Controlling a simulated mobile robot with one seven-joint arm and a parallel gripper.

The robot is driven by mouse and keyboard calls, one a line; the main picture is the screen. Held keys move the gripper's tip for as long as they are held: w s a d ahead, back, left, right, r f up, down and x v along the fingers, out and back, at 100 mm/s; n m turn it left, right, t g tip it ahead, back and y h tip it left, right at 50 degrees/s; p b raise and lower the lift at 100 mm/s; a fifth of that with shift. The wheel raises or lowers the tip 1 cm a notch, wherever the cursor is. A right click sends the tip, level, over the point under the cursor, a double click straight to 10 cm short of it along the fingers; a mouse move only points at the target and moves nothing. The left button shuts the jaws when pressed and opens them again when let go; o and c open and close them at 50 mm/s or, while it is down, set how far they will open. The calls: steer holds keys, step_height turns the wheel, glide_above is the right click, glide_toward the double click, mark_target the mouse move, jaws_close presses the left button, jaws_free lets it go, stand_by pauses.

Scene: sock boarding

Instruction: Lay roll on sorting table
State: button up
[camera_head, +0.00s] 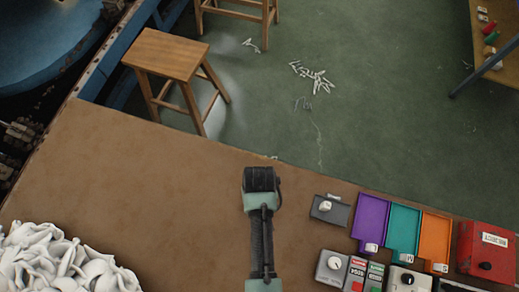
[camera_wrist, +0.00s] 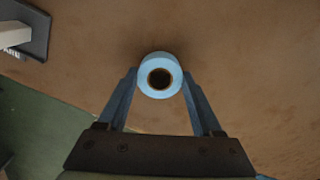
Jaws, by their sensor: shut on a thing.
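The roll (camera_wrist: 151,64) is a light blue ring with a dark brown core, seen end-on in the wrist view. My gripper (camera_wrist: 160,80) is shut on it, with one finger on each side. The brown sorting table (camera_wrist: 240,70) spreads below the roll; I cannot tell whether the roll touches it. In the head view my gripper (camera_head: 262,180) is over the table (camera_head: 140,190) near its far edge, seen from behind. The roll is hidden there by my arm.
A heap of white socks (camera_head: 60,262) lies at the lower left. At the right stand purple (camera_head: 371,215), teal (camera_head: 404,228) and orange (camera_head: 436,235) trays, a red box (camera_head: 486,250) and control boxes (camera_head: 332,267). The table's middle left is clear. A wooden stool (camera_head: 168,55) stands beyond the edge.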

steer(key=shift+f, duration=0.25)
steer(key=shift+f, duration=0.15)
steer(key=o, duration=1.4)
steer(key=shift+c, duration=0.2)
